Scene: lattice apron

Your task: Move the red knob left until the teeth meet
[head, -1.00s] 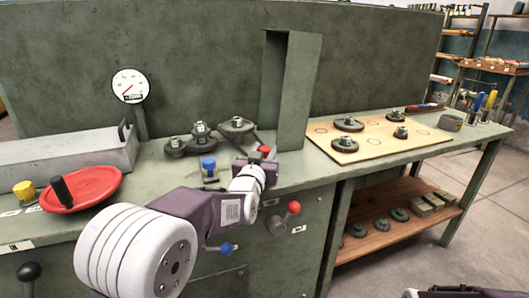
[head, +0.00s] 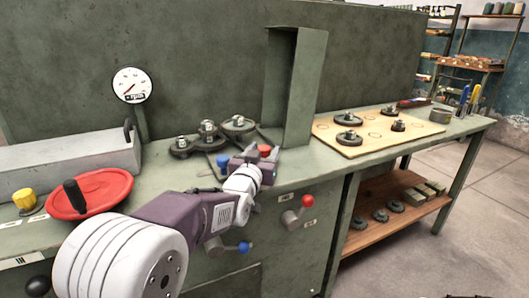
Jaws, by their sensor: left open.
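A small red knob (head: 265,150) stands on the bench just behind my left gripper, to the right of a small blue knob (head: 223,161). My left gripper (head: 252,163) is open at the red knob. Its body hides the knob's lower part, and I cannot tell whether the fingers touch the knob or stand around it. Behind are toothed wheels: a left gear (head: 181,148), a middle gear (head: 207,136) and a right gear (head: 239,125). The view is too small to tell whether their teeth touch. My right gripper is not in view.
A tall green upright housing (head: 305,90) stands right of the gears. A red handwheel (head: 100,192) and a grey metal box (head: 70,160) are at the left. A red-tipped lever (head: 307,201) and a blue-tipped lever (head: 245,247) stick out of the front panel. A wooden board (head: 375,143) holds spare gears.

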